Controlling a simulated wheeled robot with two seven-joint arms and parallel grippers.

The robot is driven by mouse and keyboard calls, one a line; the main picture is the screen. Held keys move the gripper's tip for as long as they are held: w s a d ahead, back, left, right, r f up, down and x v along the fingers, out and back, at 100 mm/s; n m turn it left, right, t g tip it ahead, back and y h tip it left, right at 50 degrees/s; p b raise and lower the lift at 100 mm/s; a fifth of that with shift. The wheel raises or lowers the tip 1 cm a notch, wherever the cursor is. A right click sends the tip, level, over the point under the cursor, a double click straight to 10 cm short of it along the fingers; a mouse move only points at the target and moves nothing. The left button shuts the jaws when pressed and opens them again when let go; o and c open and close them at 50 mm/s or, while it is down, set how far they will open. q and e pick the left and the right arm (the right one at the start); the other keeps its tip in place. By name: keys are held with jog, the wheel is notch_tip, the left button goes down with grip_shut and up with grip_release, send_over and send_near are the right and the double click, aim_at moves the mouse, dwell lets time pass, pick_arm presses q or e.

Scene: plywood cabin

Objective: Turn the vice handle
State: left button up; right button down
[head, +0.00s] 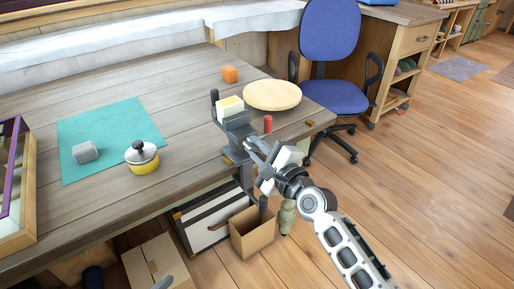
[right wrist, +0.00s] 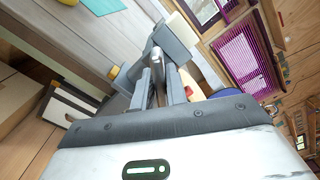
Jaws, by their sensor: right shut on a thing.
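The grey vice (head: 238,130) is fixed at the table's front edge and also shows in the right wrist view (right wrist: 172,42). A pale yellow block (head: 229,106) sits at its jaws. My right gripper (head: 253,150) reaches the front of the vice from the right. In the right wrist view its fingers (right wrist: 160,88) are shut on the vice handle, a shiny metal bar (right wrist: 157,72); the fingers hide part of it. My left gripper is not in view.
A cardboard box (head: 252,238) stands below.

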jog(key=shift+f+n, duration=0.15)
jog(key=shift+n, duration=1)
jog(key=shift+f+n, duration=0.1)
jog(key=shift+n, duration=1.05)
jog(key=shift+f+n, duration=0.2)
jog(key=shift+n, duration=2)
jog(key=shift+f+n, duration=0.1)
jog(key=shift+n, duration=1.9)
jog(key=shift+w+d+f+n, duration=0.1)
jog(key=shift+f+n, duration=0.05)
jog(key=shift+n, duration=2.25)
